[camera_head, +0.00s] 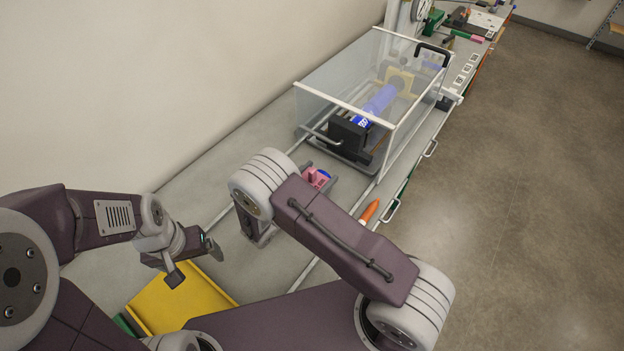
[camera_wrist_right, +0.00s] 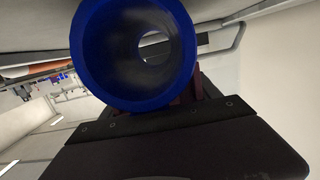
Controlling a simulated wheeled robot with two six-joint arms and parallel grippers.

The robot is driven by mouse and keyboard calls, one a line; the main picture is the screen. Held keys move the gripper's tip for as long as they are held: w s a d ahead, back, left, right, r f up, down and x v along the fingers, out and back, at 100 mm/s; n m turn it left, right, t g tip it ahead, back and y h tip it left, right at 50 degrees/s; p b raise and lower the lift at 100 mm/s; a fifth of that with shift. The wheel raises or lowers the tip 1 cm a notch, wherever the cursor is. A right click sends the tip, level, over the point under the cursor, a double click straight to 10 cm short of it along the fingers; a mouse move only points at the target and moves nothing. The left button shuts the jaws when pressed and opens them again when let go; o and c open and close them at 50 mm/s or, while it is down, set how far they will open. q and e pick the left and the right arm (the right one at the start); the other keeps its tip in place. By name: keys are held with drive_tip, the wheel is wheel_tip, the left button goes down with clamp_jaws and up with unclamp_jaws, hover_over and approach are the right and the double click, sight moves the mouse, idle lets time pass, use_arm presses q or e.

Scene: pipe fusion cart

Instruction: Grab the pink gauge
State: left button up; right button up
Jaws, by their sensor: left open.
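The pink gauge (camera_head: 314,177) shows in the head view on the cart's rails, with a blue round part at its side. It is partly hidden by my right arm. In the right wrist view a blue hollow ring (camera_wrist_right: 85,50) fills the top middle, very close to the camera, with dark red pieces behind it. My right gripper's dark body (camera_wrist_right: 180,145) lies just below the ring there; its fingertips cannot be made out, nor whether they touch anything. My left gripper (camera_head: 194,262) is open and empty, above the cart near the yellow tray, left of the gauge.
A yellow tray (camera_head: 165,303) lies at the near left. A clear box with white edges (camera_head: 335,104) covers a blue pipe (camera_head: 384,98) farther back. An orange object (camera_head: 369,211) lies at the cart's right side. A wall bounds the left; floor is open at right.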

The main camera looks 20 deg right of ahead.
drive_tip(key=shift+w+f, duration=0.1)
drive_tip(key=shift+f, duration=0.1)
wheel_tip(320, 180, up, 18)
drive_tip(key=b, duration=0.1)
idle(0.3)
